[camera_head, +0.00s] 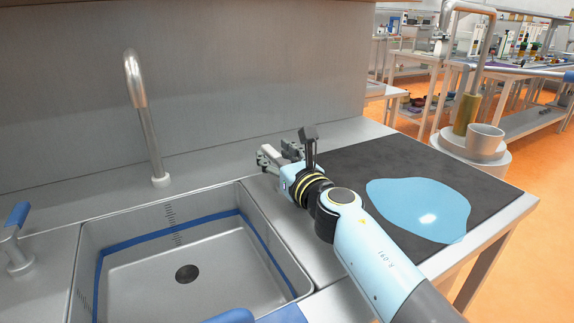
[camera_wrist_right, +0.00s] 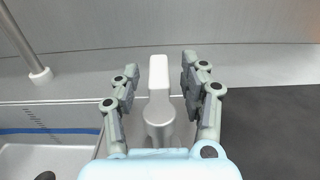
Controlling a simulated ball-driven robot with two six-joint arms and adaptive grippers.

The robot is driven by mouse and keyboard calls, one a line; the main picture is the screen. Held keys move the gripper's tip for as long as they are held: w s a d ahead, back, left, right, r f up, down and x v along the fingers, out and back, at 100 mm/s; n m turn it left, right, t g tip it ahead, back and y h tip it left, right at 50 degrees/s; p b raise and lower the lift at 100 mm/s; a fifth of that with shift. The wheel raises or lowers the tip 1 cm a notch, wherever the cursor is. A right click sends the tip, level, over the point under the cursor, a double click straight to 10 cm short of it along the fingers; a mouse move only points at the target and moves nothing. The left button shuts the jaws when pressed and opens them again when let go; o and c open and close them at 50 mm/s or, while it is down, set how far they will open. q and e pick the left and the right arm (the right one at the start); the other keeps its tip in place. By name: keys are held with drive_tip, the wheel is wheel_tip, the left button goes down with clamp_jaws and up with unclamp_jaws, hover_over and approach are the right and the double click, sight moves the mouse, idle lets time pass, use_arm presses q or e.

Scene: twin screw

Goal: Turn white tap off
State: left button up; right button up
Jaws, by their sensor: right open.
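The white tap (camera_wrist_right: 158,75) shows in the right wrist view, with a flat white upright lever on a rounded grey-white body (camera_wrist_right: 160,117). My right gripper (camera_wrist_right: 157,82) is open, with one finger to each side of the lever and a visible gap at both sides. My left gripper is not in view.
A steel sink (camera_head: 215,262) lies left of my right arm, with a tall curved spout (camera_head: 149,125) behind it. A blue-handled tap (camera_head: 18,228) stands at the far left. A light-blue flat patch (camera_head: 418,205) lies on a dark mat (camera_head: 368,155) at the right.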

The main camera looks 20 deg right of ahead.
drive_tip(key=s, duration=0.3)
drive_tip(key=s+d, duration=0.1)
drive_tip(key=s, duration=0.3)
drive_tip(key=s+d, duration=0.1)
drive_tip(key=s, duration=0.3)
